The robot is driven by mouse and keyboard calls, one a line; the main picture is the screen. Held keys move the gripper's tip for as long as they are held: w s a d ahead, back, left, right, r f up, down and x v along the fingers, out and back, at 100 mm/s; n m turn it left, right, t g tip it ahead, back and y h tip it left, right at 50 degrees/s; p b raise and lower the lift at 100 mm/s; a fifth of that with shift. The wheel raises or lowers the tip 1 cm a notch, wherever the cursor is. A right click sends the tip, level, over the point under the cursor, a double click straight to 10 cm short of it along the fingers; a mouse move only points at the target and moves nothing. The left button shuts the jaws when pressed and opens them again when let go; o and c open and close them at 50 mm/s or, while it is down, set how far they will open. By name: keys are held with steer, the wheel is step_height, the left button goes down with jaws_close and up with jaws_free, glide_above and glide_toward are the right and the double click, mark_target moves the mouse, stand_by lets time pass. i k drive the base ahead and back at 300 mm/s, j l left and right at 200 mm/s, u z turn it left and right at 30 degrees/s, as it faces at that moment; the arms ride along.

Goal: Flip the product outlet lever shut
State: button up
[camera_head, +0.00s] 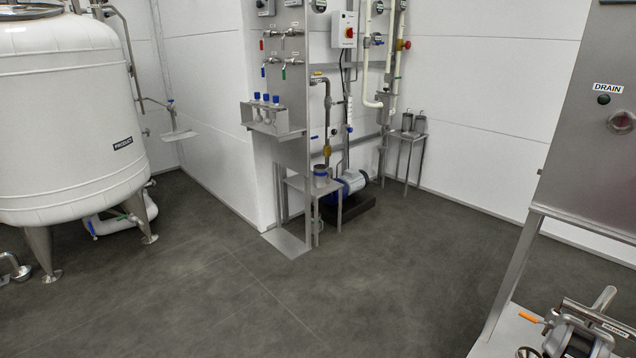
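The white tank labelled PRODUCT (68,115) stands on metal legs at the left. Beneath it a white pipe (125,215) carries a small blue handle (92,229) and a small green one (121,217). A blue-handled fitting (170,104) sits on a thin pipe right of the tank. At the bottom right, an orange-tipped lever (530,317) sticks out from a dark metal assembly (575,340) whose label is too small to read. I cannot tell which of these is the product outlet lever, or its position. My gripper is not in view.
A steel panel with coloured valve handles (283,60) stands mid-picture. A steel cabinet labelled DRAIN (590,130) stands right. The grey floor (370,285) between is clear.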

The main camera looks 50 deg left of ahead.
mark_target(92, 231)
steer(key=j+u, duration=0.1)
steer(key=u, duration=0.9)
steer(key=i+j+u, duration=0.1)
steer(key=j+u, duration=0.3)
steer(key=i+j+u, duration=0.15)
steer(key=j+u, duration=0.2)
steer(key=i+j+u, duration=0.25)
steer(key=j+u, duration=0.15)
steer(key=i+j+u, duration=0.2)
steer(key=u, duration=0.2)
steer(key=i+j+u, duration=0.3)
steer(key=i, duration=0.15)
steer(key=i+j+u, duration=0.15)
steer(key=i+u, duration=0.15)
steer(key=i, duration=0.2)
steer(key=i+u, duration=0.35)
steer(key=i, duration=0.65)
steer(key=i+j+z, duration=0.15)
steer(key=i, duration=1.1)
steer(key=i+z, duration=0.15)
steer(key=i, duration=0.15)
steer(key=i+j+z, duration=0.15)
steer(key=k+l, duration=0.1)
